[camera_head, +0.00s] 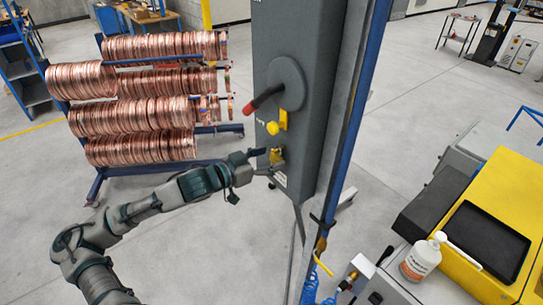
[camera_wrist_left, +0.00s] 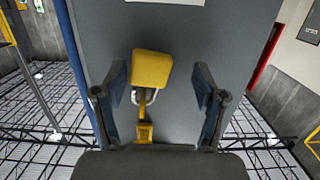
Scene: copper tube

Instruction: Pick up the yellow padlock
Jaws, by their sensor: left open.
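The yellow padlock (camera_head: 277,155) hangs by its metal shackle from a yellow hasp on the front of the grey switch box (camera_head: 284,50). In the left wrist view the padlock (camera_wrist_left: 152,70) is large, with the shackle and the yellow hasp (camera_wrist_left: 145,131) below it in the picture. My left gripper (camera_head: 263,162) is open at the padlock. In the wrist view its two fingers (camera_wrist_left: 160,88) stand on either side of the padlock, with a gap on each side. My right gripper is not in view.
A blue post (camera_head: 362,100) runs beside the box. A rack of copper coils (camera_head: 140,97) stands at left. A yellow machine (camera_head: 505,195) with a white bottle (camera_head: 420,260) is at right.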

